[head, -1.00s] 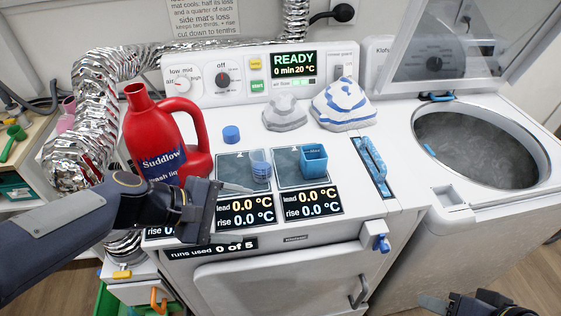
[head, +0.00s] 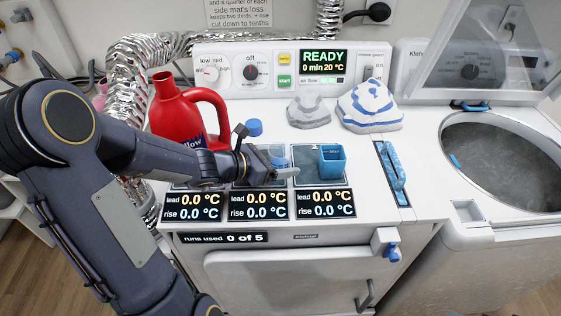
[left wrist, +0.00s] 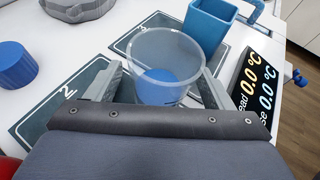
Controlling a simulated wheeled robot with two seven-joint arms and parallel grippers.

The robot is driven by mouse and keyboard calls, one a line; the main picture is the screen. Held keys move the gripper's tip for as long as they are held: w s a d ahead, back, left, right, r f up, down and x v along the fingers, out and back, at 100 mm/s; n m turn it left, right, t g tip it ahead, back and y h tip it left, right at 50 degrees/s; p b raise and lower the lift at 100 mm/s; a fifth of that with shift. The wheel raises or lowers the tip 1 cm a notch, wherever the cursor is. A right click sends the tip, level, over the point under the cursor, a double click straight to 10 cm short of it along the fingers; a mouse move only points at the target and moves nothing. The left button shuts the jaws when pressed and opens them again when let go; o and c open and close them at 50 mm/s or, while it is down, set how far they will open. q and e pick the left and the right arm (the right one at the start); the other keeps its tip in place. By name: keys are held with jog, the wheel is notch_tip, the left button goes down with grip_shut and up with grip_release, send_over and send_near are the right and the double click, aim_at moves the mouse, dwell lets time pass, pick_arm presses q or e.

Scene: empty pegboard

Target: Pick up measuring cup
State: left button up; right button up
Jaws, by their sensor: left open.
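The measuring cup is a clear round cup with blue in its lower part. In the head view the cup (head: 279,154) stands at the mat in the middle of the machine top, partly hidden by my left gripper. In the left wrist view the cup (left wrist: 166,62) is upright between the two fingers. My left gripper (head: 272,173) is open, with one finger on each side of the cup; it also shows in the left wrist view (left wrist: 160,92). I cannot tell whether the fingers touch the cup. My right gripper is not in view.
A blue square cup (head: 332,161) stands close on the right. A blue cap (head: 254,127) and a red detergent bottle (head: 178,113) stand left. Grey cloth (head: 308,111) and blue-white cloth (head: 369,106) lie behind. A blue handled strip (head: 391,168) is at the right edge.

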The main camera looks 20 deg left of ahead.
pick_arm(q)
jog(key=shift+w+d+f, duration=0.25)
jog(key=shift+w+d, duration=0.1)
jog(key=shift+w, duration=0.1)
jog(key=c, duration=1.1)
jog(key=shift+o, duration=0.2)
jog(key=shift+r, duration=0.25)
